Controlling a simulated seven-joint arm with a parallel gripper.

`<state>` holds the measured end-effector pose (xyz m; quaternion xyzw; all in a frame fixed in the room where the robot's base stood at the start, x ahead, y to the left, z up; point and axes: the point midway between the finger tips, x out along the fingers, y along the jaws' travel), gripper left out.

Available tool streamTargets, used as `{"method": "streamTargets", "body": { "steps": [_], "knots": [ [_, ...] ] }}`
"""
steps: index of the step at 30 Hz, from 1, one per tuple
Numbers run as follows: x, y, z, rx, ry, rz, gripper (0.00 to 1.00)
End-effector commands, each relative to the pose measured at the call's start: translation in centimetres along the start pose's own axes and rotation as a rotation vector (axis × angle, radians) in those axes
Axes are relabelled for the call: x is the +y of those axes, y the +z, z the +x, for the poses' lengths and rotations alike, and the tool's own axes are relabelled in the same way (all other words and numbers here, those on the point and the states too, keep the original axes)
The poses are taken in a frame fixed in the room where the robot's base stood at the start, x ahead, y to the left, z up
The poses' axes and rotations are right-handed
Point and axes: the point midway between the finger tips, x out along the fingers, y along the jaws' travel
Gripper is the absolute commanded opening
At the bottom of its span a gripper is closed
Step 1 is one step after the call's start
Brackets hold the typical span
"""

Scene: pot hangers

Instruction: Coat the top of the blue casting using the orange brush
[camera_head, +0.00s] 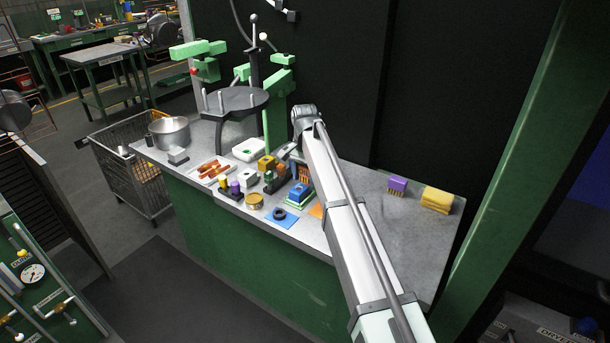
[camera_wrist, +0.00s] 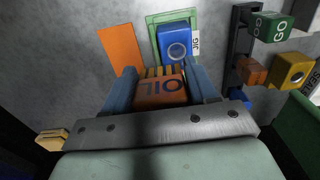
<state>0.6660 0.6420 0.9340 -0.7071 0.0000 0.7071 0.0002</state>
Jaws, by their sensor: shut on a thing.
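My gripper (camera_wrist: 160,78) is shut on an orange brush (camera_wrist: 160,92) marked OIL, seen in the wrist view between the two blue-grey fingers. Its yellowish bristles point toward the blue casting (camera_wrist: 174,40), a block with a round boss, which sits in a green jig (camera_wrist: 152,18) on the bench. The bristles overlap the casting's near edge in the picture; I cannot tell whether they touch. In the head view, the casting (camera_head: 298,191) sits just below the brush (camera_head: 305,173), and my arm hides part of the gripper.
An orange flat sheet (camera_wrist: 121,48) lies left of the jig. A yellow block (camera_wrist: 291,71) and green GO block (camera_wrist: 273,27) stand right. A purple brush (camera_head: 397,185) and yellow sponge (camera_head: 437,199) lie on the clear right bench. A green press (camera_head: 278,90) stands behind.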

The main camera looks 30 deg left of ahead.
Motion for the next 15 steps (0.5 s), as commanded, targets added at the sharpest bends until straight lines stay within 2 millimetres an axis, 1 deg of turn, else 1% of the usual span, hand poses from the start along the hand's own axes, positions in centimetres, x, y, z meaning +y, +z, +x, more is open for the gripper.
{"method": "streamTargets", "body": {
  "steps": [5,9,10,12,15],
  "knots": [
    [-0.1,-0.1,-1.9,0.001,-0.001,0.000,0.33],
    [-0.1,-0.1,-4.1,0.001,-0.001,0.000,0.33],
    [-0.1,-0.1,-4.4,0.001,-0.001,0.001,0.33],
    [0.0,0.0,-4.7,0.000,0.000,0.001,0.33],
    [0.0,0.0,-4.2,-0.001,0.001,0.001,0.33]
  ]
}}
